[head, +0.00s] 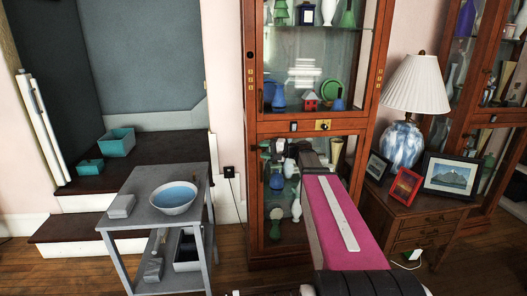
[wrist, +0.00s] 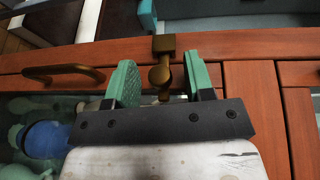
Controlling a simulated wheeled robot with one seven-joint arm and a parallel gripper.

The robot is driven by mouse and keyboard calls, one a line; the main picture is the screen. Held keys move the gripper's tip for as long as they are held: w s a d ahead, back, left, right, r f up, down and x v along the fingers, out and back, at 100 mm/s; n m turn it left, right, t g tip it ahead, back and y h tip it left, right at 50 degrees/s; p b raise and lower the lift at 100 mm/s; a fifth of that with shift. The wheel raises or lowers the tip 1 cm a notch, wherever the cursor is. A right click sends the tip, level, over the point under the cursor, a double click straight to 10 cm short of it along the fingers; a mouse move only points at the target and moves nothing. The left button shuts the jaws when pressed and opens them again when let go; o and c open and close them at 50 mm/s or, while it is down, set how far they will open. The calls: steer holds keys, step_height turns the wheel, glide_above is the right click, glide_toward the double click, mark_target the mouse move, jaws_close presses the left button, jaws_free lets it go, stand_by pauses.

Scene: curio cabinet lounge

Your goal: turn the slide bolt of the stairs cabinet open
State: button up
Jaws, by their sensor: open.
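The stairs cabinet (head: 253,190) is a tall reddish-wood case with glass doors, next to the dark steps. In the wrist view, a brass slide bolt (wrist: 164,62) with a rounded knob sits on its wooden frame (wrist: 232,45). My gripper (wrist: 161,76) is open, with one green finger on each side of the knob. I cannot tell whether either finger touches it. Nothing is held. A curved brass handle (wrist: 62,74) is on the frame to the left. In the head view my arm reaches the cabinet's front and hides part of the lower door.
A grey side table (head: 142,202) with a bowl (head: 174,197) stands left of the cabinet. A wooden chest (head: 420,217) with a lamp (head: 401,143) and picture frames stands close on the right. Glass items fill the cabinet shelves. Some wooden floor shows at the lower left.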

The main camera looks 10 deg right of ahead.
steer(key=shift+w+a, duration=0.1)
steer(key=shift+a, duration=0.15)
jaws_close()
steer(key=shift+d, duration=1.65)
jaws_free()
steer(key=shift+d, duration=0.1)
steer(key=f+v, duration=0.1)
steer(key=v, duration=0.9)
steer(key=shift+d+r, duration=0.4)
steer(key=shift+r, duration=0.1)
